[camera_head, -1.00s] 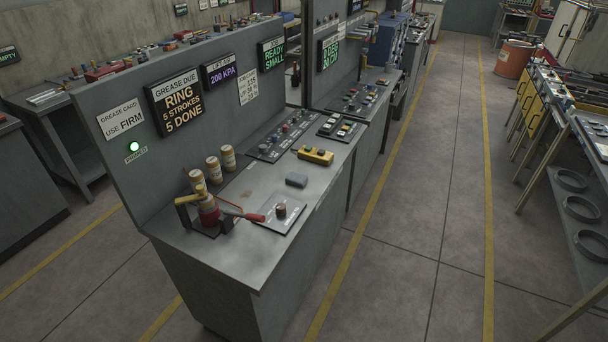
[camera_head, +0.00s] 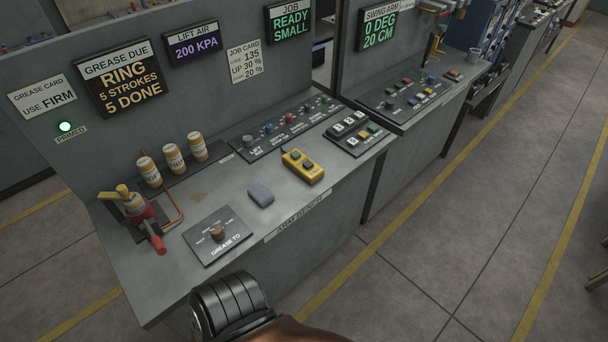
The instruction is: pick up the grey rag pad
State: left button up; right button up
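The grey rag pad (camera_head: 261,194) lies flat on the grey bench top (camera_head: 230,240), towards its front edge and near the middle of its length. It is a small blue-grey block, fully visible, with nothing touching it from above. A black ribbed part of one of my arms shows at the bottom of the view, in front of the bench edge and below the pad. I cannot tell which arm it is. No gripper fingers are in view.
A yellow pendant (camera_head: 303,166) lies right of the pad. A knob plate (camera_head: 217,238) sits to its left. The red grease pump (camera_head: 140,210) and several cartridges (camera_head: 174,158) stand farther left. A button panel (camera_head: 290,128) lies behind. Bare bench surrounds the pad.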

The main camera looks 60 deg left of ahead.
aim_at(260, 193)
jog(key=i, duration=0.9)
jog(key=u, duration=3.85)
